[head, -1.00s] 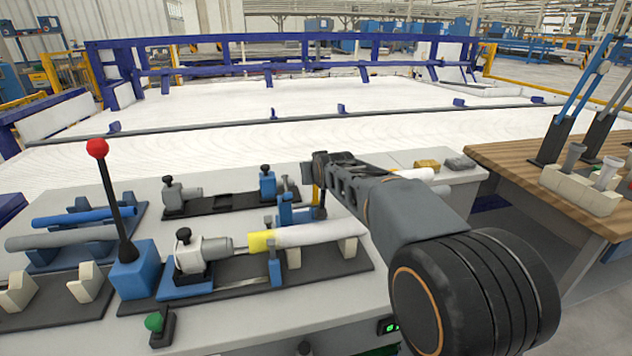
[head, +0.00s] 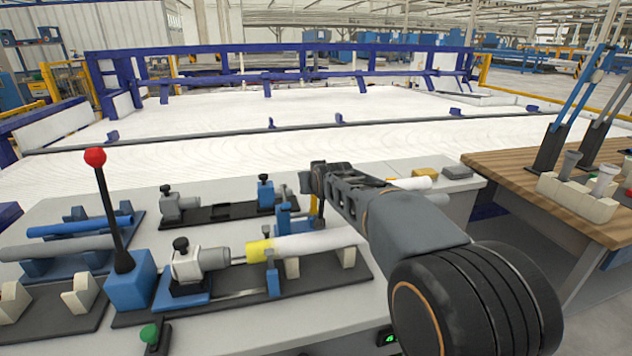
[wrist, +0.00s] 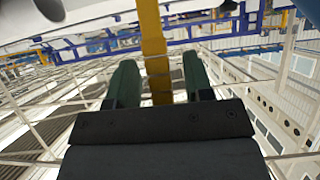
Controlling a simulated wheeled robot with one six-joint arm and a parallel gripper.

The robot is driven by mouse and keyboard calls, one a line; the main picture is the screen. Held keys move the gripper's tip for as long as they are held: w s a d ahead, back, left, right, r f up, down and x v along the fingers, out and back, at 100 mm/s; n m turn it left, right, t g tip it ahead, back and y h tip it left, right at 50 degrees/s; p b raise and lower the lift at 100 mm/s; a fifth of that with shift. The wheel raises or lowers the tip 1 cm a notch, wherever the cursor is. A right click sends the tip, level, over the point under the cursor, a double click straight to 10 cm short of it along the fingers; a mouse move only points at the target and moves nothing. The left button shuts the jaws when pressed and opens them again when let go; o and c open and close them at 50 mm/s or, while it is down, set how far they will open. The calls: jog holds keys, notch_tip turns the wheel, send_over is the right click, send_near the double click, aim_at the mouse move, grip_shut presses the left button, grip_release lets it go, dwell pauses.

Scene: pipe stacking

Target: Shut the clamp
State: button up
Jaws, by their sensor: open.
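The clamp (head: 285,218) is a small blue fixture on the bench, behind the white pipe (head: 318,241) with a yellow end. Its yellow lever (head: 313,204) stands roughly upright, partly hidden by my gripper. My gripper (head: 317,190) is at the lever; its fingertips are hard to make out in the head view. In the wrist view the yellow lever (wrist: 153,50) runs up between my two green fingers (wrist: 158,82). The fingers are apart, with a gap visible on both sides of the lever. I cannot tell whether either finger touches it.
A tall black lever with a red knob (head: 95,157) rises from a blue box at the left. A grey fitting (head: 200,264) faces the pipe's yellow end. Blue and grey pipes (head: 80,226) lie on racks at the far left. A wooden table (head: 530,190) stands at the right.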

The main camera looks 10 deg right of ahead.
jog(key=v, duration=1.3)
jog(key=shift+s+r+p, duration=0.2)
jog(key=shift+s+p, duration=0.1)
jog(key=shift+s, duration=0.05)
jog(key=shift+c, duration=0.4)
